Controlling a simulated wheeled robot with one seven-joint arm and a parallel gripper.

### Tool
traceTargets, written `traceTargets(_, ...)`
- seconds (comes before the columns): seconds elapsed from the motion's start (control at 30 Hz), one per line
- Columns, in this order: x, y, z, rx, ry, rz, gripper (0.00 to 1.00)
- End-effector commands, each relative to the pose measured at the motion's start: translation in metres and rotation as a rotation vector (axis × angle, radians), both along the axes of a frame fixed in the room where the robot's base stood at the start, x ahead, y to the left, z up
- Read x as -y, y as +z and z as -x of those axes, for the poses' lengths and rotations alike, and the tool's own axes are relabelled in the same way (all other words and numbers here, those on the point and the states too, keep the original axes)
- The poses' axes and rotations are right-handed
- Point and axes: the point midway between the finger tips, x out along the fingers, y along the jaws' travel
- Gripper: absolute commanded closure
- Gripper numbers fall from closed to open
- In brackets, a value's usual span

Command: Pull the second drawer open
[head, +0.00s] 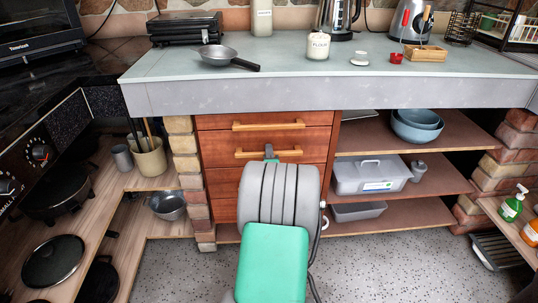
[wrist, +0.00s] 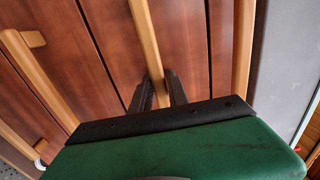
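A stack of reddish-brown wooden drawers stands under the counter in the head view. The second drawer (head: 218,152) has a light wooden bar handle (head: 290,153) and its front looks flush with the drawer above. My gripper (head: 270,152) is at the middle of this handle; my arm hides most of the lower drawers. In the wrist view, the two dark fingers of my gripper (wrist: 160,88) stand on either side of the handle bar (wrist: 147,40), close against it, with little or no gap visible.
The top drawer's handle (head: 268,125) is just above; it shows at right in the wrist view (wrist: 243,45). A brick pillar (head: 190,165) borders the drawers at left, open shelves (head: 440,180) at right. Speckled floor (head: 370,255) is clear in front.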

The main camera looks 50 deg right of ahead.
Motion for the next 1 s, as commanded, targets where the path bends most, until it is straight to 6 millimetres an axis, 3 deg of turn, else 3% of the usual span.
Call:
traceTargets(0.23, -0.0001, -0.0001, 0.0, 0.0, 0.0, 0.0, 1.0)
traceTargets(1.0, -0.0005, -0.0004, -0.0001, -0.001, 0.001, -0.001, 1.0)
